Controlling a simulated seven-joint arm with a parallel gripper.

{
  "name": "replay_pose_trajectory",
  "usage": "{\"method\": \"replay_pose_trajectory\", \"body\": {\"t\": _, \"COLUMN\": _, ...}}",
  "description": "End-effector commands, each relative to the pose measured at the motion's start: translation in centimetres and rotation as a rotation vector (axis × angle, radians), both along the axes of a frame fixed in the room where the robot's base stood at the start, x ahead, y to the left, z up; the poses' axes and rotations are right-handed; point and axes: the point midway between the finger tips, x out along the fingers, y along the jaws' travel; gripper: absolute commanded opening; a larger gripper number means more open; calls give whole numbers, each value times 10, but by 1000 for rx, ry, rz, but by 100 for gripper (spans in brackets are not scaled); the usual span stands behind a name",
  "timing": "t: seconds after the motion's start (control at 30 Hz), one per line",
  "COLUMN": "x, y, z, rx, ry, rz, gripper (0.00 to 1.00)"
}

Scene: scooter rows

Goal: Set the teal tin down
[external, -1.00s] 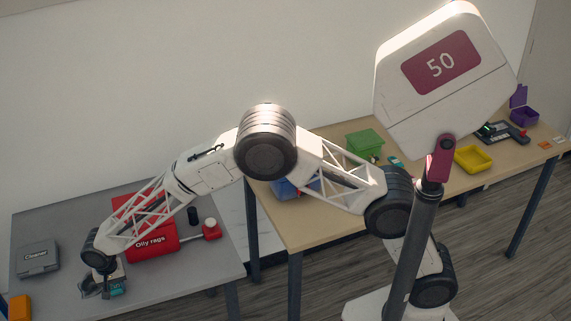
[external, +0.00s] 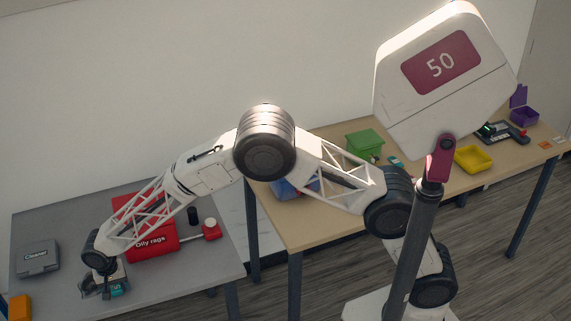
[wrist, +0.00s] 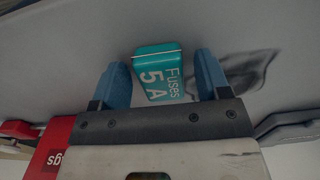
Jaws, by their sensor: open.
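The teal tin (wrist: 158,75), lettered "Fuses 5 A", is on the grey table between the two blue fingertips of my gripper (wrist: 160,82) in the wrist view. Narrow gaps show on both sides of it, so the fingers are open and apart from it. In the external view the teal tin (external: 117,290) shows just below my gripper (external: 104,290) near the front of the grey table (external: 190,275). My gripper and wrist hide part of it there.
A red "Oily rags" box (external: 150,246) stands behind my gripper. A grey "Cleaner" case (external: 38,259) lies to the left, with an orange item (external: 19,308) at the front left.

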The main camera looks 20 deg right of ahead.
Motion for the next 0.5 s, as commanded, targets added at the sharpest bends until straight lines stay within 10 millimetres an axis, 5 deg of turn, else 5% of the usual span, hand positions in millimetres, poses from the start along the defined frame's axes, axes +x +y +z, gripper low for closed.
{"method": "replay_pose_trajectory", "body": {"t": 0.27, "x": 0, "y": 0, "z": 16, "rx": 1, "ry": -1, "rz": 0, "gripper": 70}}
{"method": "replay_pose_trajectory", "body": {"t": 0.5, "x": 0, "y": 0, "z": 50, "rx": 2, "ry": -1, "rz": 0, "gripper": 70}}
